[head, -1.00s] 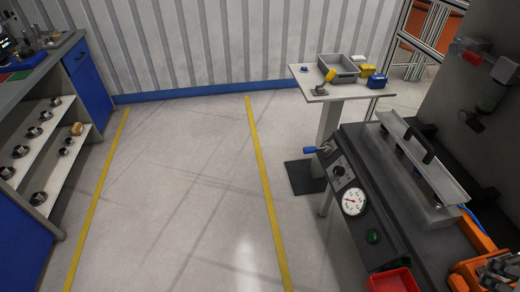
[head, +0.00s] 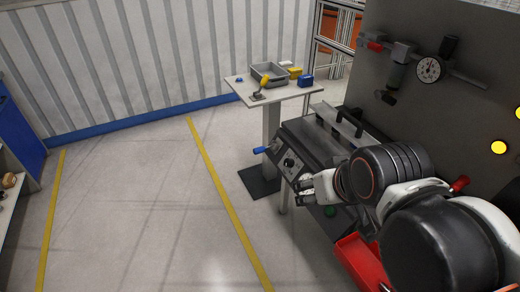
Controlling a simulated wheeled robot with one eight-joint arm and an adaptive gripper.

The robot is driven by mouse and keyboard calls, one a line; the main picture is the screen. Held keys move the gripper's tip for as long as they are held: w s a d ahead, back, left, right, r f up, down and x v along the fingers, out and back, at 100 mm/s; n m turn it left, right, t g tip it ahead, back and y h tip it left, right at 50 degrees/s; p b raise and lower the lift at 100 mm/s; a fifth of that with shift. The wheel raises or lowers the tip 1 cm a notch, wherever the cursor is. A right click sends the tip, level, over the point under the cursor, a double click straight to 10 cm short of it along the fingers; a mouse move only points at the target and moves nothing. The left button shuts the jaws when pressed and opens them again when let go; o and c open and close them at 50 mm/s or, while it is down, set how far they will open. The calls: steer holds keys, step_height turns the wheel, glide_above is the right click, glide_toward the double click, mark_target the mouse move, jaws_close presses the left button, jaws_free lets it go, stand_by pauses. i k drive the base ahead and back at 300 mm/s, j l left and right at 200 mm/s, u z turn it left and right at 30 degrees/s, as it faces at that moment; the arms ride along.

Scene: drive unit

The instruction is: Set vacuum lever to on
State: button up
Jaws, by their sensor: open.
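A blue-handled lever (head: 260,150) sticks out to the left from the side of the grey machine's control panel (head: 282,158). I cannot read any marking for its on or off position. My gripper (head: 303,190) is open and empty, in front of the panel. It is below and to the right of the blue handle and apart from it. A dark knob (head: 289,163) shows on the panel just above my gripper. My arm hides the panel's gauge.
A small table (head: 272,92) with a grey bin (head: 268,73) and yellow and blue items stands behind the machine. A red tray (head: 362,262) is below my arm. A wall gauge (head: 428,69) is at right. Floor at left is clear.

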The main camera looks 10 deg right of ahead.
mark_target(261, 150)
steer(key=j+z, duration=0.25)
steer(key=z, duration=0.2)
steer(key=j+z, duration=0.5)
steer(key=j, duration=0.45)
steer(key=j+z, duration=0.1)
steer(key=j, duration=0.4)
steer(key=k+j, duration=0.1)
steer(key=j, duration=0.45)
steer(key=k+j+z, duration=0.15)
steer(key=j, duration=0.35)
steer(key=j+z, duration=0.1)
steer(key=j, duration=0.45)
